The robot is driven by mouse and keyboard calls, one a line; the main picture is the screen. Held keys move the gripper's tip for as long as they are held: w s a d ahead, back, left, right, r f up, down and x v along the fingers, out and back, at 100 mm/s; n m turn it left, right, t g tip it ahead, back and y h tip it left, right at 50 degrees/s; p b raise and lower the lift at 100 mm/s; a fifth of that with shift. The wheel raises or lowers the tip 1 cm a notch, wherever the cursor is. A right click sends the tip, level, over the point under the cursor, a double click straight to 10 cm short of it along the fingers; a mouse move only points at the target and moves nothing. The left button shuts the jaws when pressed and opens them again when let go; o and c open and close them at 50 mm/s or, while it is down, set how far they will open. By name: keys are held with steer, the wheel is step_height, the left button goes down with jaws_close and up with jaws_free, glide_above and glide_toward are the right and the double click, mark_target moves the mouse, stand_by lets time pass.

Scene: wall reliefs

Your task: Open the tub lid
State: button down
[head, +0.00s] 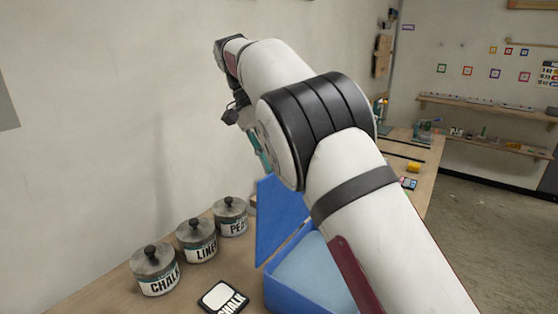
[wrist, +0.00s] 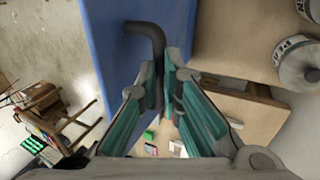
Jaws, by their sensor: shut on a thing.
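The blue tub (head: 283,291) stands on the wooden table, partly hidden behind my arm. Its blue lid (head: 276,218) is raised and steeply tilted at the tub's left side, so the pale blue inside shows. In the wrist view the lid (wrist: 108,50) fills the upper left and middle, with a dark bent handle (wrist: 147,29) on it. My gripper (wrist: 158,82) is shut on this handle, its teal-lined fingers on either side of the bar. In the head view my arm hides most of the gripper and the handle.
Jars labelled CHALK (head: 154,270), LINEN (head: 197,241) and another (head: 230,217) stand left of the tub by the wall. A CHALK card (head: 222,297) lies in front of them. Small items lie farther along the table. Shelves (head: 480,110) hang on the far wall.

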steer(key=shift+w+a+f+g, duration=0.15)
steer(key=shift+a+f, duration=0.1)
steer(key=shift+f, duration=0.4)
steer(key=shift+s+a+f+g, duration=0.1)
steer(key=shift+a+f+g, duration=0.1)
steer(key=shift+f, duration=0.45)
steer(key=c, duration=1.8)
jaws_free()
steer(key=shift+o, duration=0.7)
steer(key=shift+w+f, duration=0.15)
steer(key=shift+w, duration=0.15)
steer(key=shift+s+d+r, duration=0.1)
steer(key=shift+s+r, duration=0.05)
steer(key=shift+r, duration=0.15)
steer(key=shift+r, duration=0.1)
